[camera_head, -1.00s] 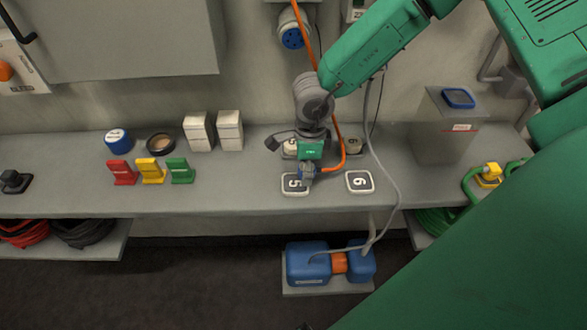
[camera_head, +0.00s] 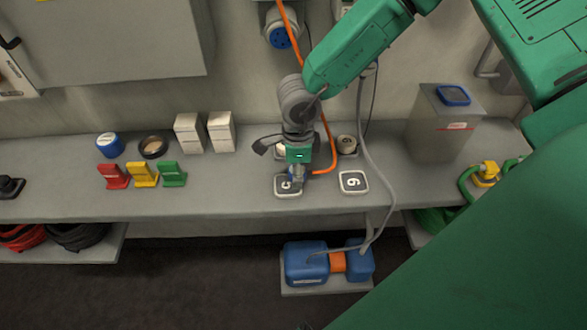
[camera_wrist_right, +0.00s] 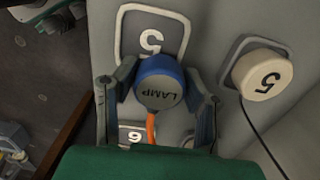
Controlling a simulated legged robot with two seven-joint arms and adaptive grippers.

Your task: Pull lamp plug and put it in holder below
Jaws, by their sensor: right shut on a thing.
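My right gripper (camera_head: 297,170) is shut on the blue lamp plug, seen end-on in the right wrist view (camera_wrist_right: 158,84) with "LAMP" on its grey cap. An orange cable (camera_head: 328,128) runs from the plug. The pad also shows in the right wrist view (camera_wrist_right: 151,40). A pad marked 6 (camera_head: 353,182) lies to its right. A blue-faced socket (camera_head: 280,37) is on the wall above. My left gripper is not in view.
A round cream plug (camera_head: 346,143) sits behind the pads. Red (camera_head: 113,176), yellow (camera_head: 142,174) and green (camera_head: 172,173) stands are on the left of the shelf. A grey bin (camera_head: 440,122) stands right. A grey hose (camera_head: 374,160) hangs over the front edge.

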